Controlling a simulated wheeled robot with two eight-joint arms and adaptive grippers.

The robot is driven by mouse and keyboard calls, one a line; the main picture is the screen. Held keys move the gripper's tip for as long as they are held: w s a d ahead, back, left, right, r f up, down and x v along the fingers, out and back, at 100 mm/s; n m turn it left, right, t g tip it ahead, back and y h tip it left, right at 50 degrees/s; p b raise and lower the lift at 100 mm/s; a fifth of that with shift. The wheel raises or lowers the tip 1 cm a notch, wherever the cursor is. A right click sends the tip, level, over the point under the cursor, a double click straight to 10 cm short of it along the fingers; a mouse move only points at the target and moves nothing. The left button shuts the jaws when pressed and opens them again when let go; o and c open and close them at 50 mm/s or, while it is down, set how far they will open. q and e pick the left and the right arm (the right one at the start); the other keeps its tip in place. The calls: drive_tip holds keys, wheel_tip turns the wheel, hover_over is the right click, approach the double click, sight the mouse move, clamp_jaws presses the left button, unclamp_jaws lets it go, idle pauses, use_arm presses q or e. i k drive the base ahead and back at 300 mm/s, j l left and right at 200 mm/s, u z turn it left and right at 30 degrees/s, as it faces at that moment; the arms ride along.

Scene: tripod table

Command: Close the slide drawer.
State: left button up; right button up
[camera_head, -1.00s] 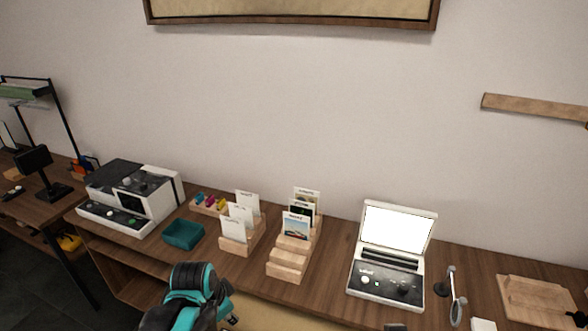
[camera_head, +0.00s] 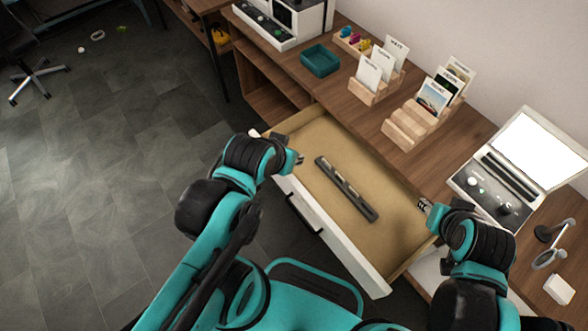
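The slide drawer (camera_head: 330,244) is pulled out from under the wooden table (camera_head: 388,150), with a white front, a dark handle (camera_head: 304,213) and a tan inside. A long dark slotted bar (camera_head: 345,188) lies in it. My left gripper (camera_head: 297,160) is over the drawer's left part, near the front edge. My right gripper (camera_head: 424,206) is at the drawer's right end, by the table edge. Both grippers look small and partly hidden by their wrists, so I cannot tell whether the fingers are open or whether they touch the drawer.
An open shelf (camera_head: 272,97) is left of the drawer.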

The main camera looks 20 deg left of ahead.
sight(377, 234)
drive_tip(key=u, duration=0.7)
drive_tip(key=k+j+u, duration=0.55)
